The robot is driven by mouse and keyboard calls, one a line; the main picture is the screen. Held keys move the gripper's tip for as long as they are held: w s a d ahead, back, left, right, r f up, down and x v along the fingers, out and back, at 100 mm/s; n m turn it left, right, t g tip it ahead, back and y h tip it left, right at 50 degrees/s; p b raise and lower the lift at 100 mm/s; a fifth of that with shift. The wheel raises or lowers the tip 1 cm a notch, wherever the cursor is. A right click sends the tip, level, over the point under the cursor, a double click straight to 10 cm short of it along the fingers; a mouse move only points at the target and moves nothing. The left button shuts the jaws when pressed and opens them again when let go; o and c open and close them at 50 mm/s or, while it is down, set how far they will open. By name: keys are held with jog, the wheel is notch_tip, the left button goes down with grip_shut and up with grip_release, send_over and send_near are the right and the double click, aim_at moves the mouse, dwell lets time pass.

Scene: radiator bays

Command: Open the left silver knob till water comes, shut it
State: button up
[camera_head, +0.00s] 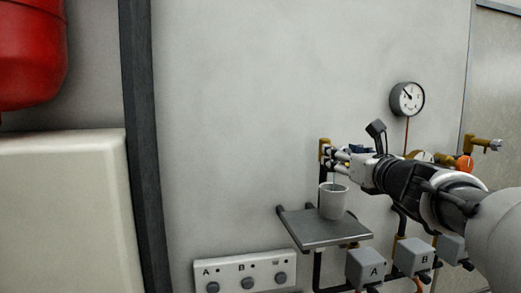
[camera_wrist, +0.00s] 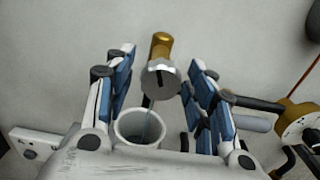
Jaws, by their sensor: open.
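The silver knob (camera_wrist: 162,80) has a dark slot mark and sits on a brass valve body (camera_wrist: 161,46) in the wrist view. My gripper (camera_wrist: 163,88) is open, with one finger on each side of the knob and visible gaps between. In the head view my gripper (camera_head: 337,160) is at the brass fitting (camera_head: 324,150) on the wall and hides the knob. A white cup (camera_head: 333,202) stands below on a grey shelf (camera_head: 308,231). The cup (camera_wrist: 140,128) also shows in the wrist view, where a thin pale streak, looking like water, runs down into it.
A round gauge (camera_head: 407,98) is on the wall above my arm. A valve with an orange part (camera_head: 464,163) and a brass tap (camera_head: 486,143) are to the right. Grey boxes (camera_head: 366,268) and a panel with several knobs (camera_head: 240,268) are below. The wall left of the shelf is clear.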

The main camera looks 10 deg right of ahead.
jog(key=shift+w, duration=0.4)
jog(key=shift+s+r, duration=0.15)
jog(key=shift+s, duration=0.45)
jog(key=shift+c, duration=0.6)
jog(key=shift+w, duration=0.25)
jog(key=shift+c, duration=1.4)
jog(key=c, duration=0.7)
jog(key=shift+o, duration=0.2)
